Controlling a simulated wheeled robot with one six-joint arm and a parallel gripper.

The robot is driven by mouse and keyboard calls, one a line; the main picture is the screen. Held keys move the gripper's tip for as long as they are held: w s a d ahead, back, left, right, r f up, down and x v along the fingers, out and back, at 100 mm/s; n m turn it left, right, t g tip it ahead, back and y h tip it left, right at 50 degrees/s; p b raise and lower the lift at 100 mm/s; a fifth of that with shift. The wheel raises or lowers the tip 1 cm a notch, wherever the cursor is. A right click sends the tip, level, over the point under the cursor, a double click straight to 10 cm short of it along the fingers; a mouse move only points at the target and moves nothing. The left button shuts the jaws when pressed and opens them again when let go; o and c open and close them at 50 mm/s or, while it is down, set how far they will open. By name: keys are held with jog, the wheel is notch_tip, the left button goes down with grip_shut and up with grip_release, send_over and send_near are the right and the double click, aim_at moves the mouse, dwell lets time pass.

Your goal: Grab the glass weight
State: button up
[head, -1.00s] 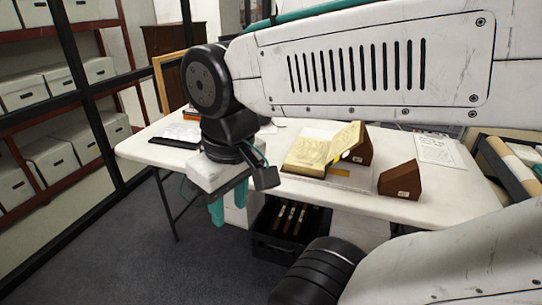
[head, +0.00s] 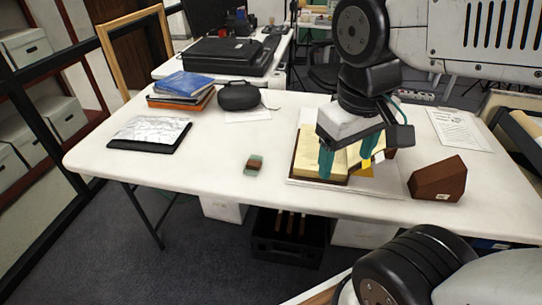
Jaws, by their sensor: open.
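The glass weight (head: 255,164) appears to be the small greenish, see-through block with a brown part. It lies on the white table (head: 205,180), near the middle of the front half, with clear tabletop around it. My gripper (head: 347,154) is to its right in the picture, apart from it. Its two teal fingers point down, spread and empty, in front of the open book. The height of the fingertips above the book is hard to tell.
The open book (head: 338,168) rests on a board beside a brown wedge block (head: 438,180). A black tablet-like slab (head: 150,134), stacked books (head: 183,88) and a black case (head: 239,96) stand left and behind. A black crate (head: 287,238) is below the table.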

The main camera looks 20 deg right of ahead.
jog(key=w+d+f+n+h, duration=0.2)
jog(key=w+f+n+h, duration=0.15)
jog(key=w, duration=0.35)
jog(key=w+d+f+n+t+h, duration=0.1)
jog(key=w+d+f+n+h, duration=0.15)
jog(key=w+n+h, duration=0.35)
jog(key=w+d+f+n+h, duration=0.1)
jog(key=w+f+n, duration=0.25)
jog(key=w, duration=0.45)
jog(key=n+t+y, duration=0.3)
jog(key=n+t, duration=0.6)
jog(key=n, duration=0.5)
send_near(254, 161)
jog(key=shift+w+d+h, duration=0.25)
jog(key=shift+w+d, duration=0.3)
jog(key=shift+w, duration=0.2)
jog(key=shift+w+d+f+n, duration=0.1)
jog(key=shift+w+f+n, duration=0.1)
jog(key=shift+f+n, duration=0.15)
jog(key=x, duration=0.7)
jog(key=shift+f, duration=0.3)
jog(key=c, duration=1.2)
jog(key=shift+r, duration=0.15)
